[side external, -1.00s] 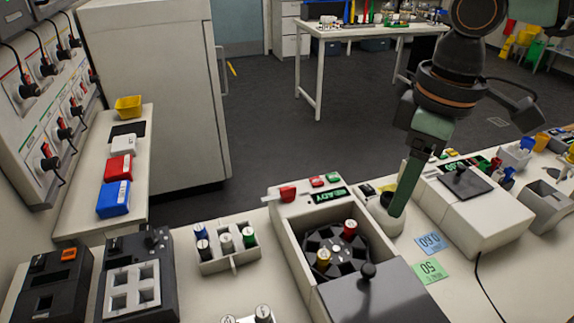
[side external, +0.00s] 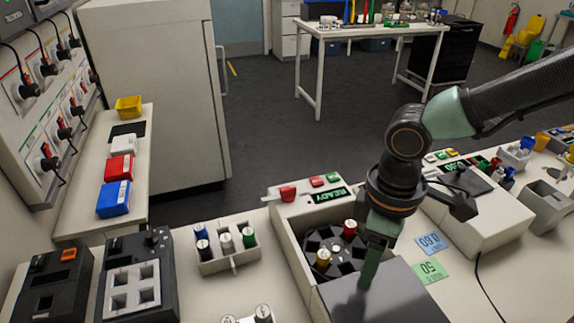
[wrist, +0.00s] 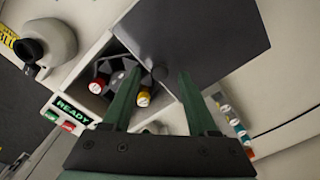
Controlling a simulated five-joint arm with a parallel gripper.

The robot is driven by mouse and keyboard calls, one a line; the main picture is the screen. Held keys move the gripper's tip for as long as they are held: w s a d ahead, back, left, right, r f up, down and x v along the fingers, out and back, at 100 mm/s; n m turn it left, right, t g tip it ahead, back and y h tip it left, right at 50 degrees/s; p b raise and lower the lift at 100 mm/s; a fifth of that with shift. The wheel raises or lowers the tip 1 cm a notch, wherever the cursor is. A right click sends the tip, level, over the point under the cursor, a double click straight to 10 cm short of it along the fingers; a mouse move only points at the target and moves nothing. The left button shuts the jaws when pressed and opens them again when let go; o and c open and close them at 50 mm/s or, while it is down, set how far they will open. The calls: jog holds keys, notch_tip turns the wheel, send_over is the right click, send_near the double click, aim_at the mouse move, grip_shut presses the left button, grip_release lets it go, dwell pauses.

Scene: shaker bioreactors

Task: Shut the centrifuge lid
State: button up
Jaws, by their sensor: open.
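The centrifuge (side external: 285,235) is a white box with a green READY display. Its dark grey lid (side external: 410,300) lies back toward the near side, so the rotor (side external: 318,243) with a red-capped tube (side external: 349,228) and a yellow-capped tube (side external: 323,258) is exposed. My gripper (side external: 368,283) points down at the lid's knob end and hides the knob in the side view. In the wrist view its open fingers (wrist: 160,78) stand on either side of the knob; contact is unclear.
A tube rack (side external: 228,248) stands left of the centrifuge. Another white device (side external: 485,215) stands to the right, with blue and green cards (side external: 430,271) on the bench between. A white bottle (wrist: 48,45) shows in the wrist view, beside the centrifuge.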

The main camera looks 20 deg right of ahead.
jog(key=shift+f, duration=0.55)
grip_shut()
jog(key=shift+r, duration=0.1)
dwell(1.0)
